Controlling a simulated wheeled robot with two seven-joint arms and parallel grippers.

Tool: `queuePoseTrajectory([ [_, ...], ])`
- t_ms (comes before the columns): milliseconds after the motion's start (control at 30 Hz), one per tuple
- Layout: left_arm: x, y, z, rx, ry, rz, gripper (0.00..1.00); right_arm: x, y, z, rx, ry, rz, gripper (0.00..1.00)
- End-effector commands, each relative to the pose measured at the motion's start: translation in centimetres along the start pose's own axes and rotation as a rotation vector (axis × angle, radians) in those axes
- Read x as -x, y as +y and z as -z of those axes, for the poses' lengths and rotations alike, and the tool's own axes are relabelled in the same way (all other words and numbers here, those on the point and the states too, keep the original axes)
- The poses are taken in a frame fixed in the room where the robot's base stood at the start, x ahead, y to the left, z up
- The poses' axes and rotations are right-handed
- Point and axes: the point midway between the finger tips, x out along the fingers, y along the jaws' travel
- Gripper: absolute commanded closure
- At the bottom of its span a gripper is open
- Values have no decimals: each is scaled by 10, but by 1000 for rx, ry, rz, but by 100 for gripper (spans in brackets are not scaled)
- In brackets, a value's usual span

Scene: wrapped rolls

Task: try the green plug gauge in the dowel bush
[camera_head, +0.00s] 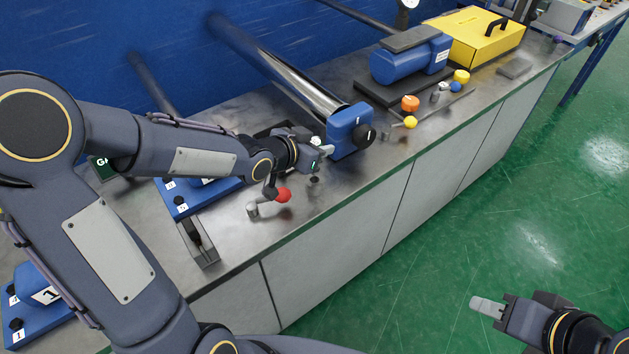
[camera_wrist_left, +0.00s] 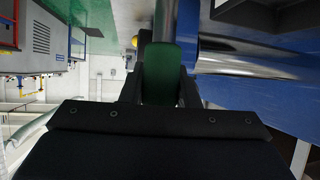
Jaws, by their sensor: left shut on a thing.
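My left gripper (camera_head: 322,152) is shut on the green plug gauge, just left of a blue end block with a black knob, over the metal bench. In the left wrist view the green gauge (camera_wrist_left: 163,75) stands between the fingers. In the head view the gripper hides most of it, and only a small green patch shows. A small dark spot (camera_head: 315,179) lies on the bench below the gripper; I cannot tell whether it is the dowel bush. My right gripper (camera_head: 488,307) is over the green floor at the lower right, away from the bench, its finger gap hidden.
The blue end block (camera_head: 349,131) carries a shiny roller (camera_head: 285,75). A red-knobbed lever (camera_head: 283,195) stands close in front of my left gripper. Orange (camera_head: 410,103) and yellow knobs, a blue motor (camera_head: 405,63) and a yellow case (camera_head: 474,38) stand farther right.

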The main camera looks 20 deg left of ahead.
Motion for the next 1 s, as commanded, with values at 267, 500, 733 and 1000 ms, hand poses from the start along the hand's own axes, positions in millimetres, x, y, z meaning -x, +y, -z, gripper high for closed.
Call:
queuePoseTrajectory([
  [267,6,0,12,0,1,0,92,10,-4,5,0,0,0,64],
  [500,11,0,20,0,1,0,92,17,-8,8,0,0,0,64],
  [733,13,0,24,0,1,0,92,20,-9,10,0,0,0,64],
  [1000,12,1,23,0,0,0,92,19,-9,10,0,0,0,64],
])
